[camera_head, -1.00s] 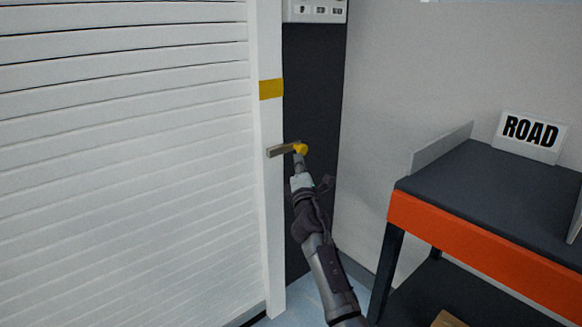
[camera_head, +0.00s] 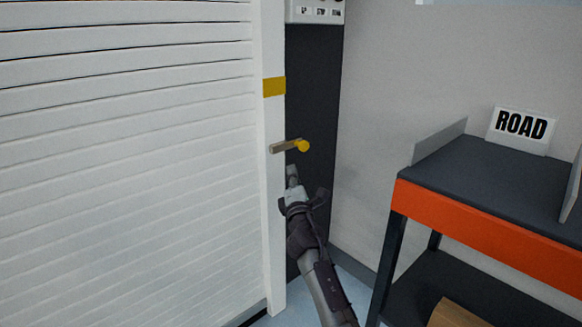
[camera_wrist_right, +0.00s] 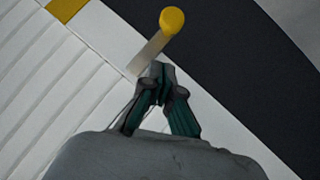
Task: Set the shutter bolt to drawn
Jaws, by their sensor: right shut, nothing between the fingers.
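The shutter bolt is a short grey bar (camera_head: 281,147) with a yellow round knob (camera_head: 303,146) at its right end. It sits on the white post at the right edge of the slatted shutter (camera_head: 130,160), with the knob out over the dark panel. My right gripper (camera_head: 291,172) is shut and empty, just below the bolt and apart from the knob. In the right wrist view the closed fingertips (camera_wrist_right: 158,68) are near the grey bar, with the yellow knob (camera_wrist_right: 172,20) beyond them; contact cannot be told. My left gripper is not in view.
A yellow band (camera_head: 274,87) marks the post above the bolt. A dark panel (camera_head: 312,110) lies right of the post. A shelf unit with an orange edge (camera_head: 480,235) and a ROAD sign (camera_head: 521,125) stands at the right. Open space lies before the shutter.

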